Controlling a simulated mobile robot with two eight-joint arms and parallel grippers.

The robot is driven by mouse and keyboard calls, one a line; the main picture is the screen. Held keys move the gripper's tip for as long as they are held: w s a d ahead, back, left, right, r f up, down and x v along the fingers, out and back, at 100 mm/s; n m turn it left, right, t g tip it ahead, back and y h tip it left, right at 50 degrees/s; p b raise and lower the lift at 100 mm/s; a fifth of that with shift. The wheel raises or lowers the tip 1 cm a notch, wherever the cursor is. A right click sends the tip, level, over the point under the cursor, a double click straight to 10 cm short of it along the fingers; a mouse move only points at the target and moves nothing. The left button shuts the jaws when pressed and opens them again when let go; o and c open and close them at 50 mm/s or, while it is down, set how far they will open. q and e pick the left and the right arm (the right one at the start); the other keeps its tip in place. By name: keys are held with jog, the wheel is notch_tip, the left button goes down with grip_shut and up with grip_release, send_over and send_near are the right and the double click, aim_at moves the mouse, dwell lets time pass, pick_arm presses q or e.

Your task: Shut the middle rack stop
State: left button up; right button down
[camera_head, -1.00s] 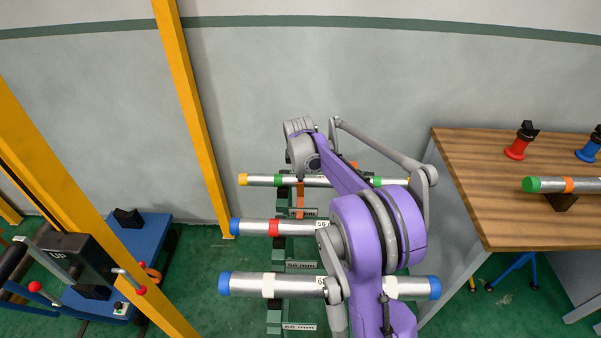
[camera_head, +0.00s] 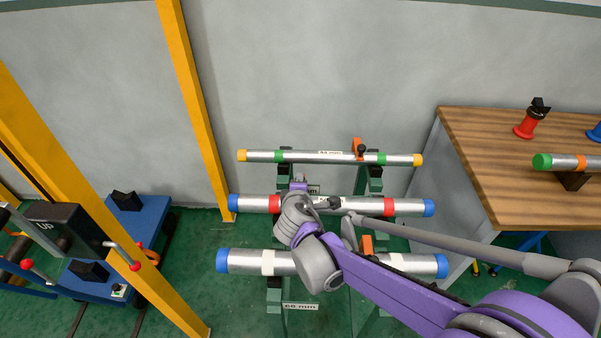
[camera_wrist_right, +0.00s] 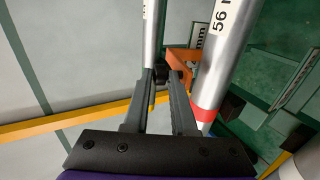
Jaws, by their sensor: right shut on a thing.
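The rack holds three metal pipes. The middle pipe (camera_head: 345,206) has red bands and blue ends, and also shows in the right wrist view (camera_wrist_right: 226,62). Beside it in that view is an orange stop (camera_wrist_right: 183,68) with a black knob (camera_wrist_right: 161,74). My right gripper (camera_wrist_right: 160,82) is shut on this knob, between the middle pipe and a thinner pipe. In the head view my right wrist covers the gripper and this stop. My left gripper is not in view.
The far pipe (camera_head: 325,156) has an upright orange stop (camera_head: 357,148). Another orange stop (camera_head: 367,243) stands at the near pipe (camera_head: 413,264). A wooden bench (camera_head: 500,170) is at right, a yellow post (camera_head: 190,100) and blue cart (camera_head: 135,240) at left.

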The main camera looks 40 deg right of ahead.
jog(key=shift+s+a+f+b, duration=0.35)
jog(key=shift+s+a+f, duration=0.4)
jog(key=shift+s+f, duration=0.2)
jog(key=shift+s+a+f+b, duration=0.35)
jog(key=shift+s+a+f, duration=0.35)
jog(key=shift+s+f, duration=0.15)
jog(key=shift+s, duration=0.1)
jog(key=c, duration=1.1)
grip_release()
jog(key=shift+a, duration=0.1)
jog(key=p+v, duration=0.1)
jog(key=v, duration=0.4)
jog(key=p+v, duration=0.2)
jog(key=v, duration=0.3)
jog(key=shift+s+r, duration=0.1)
jog(key=shift+r, duration=0.45)
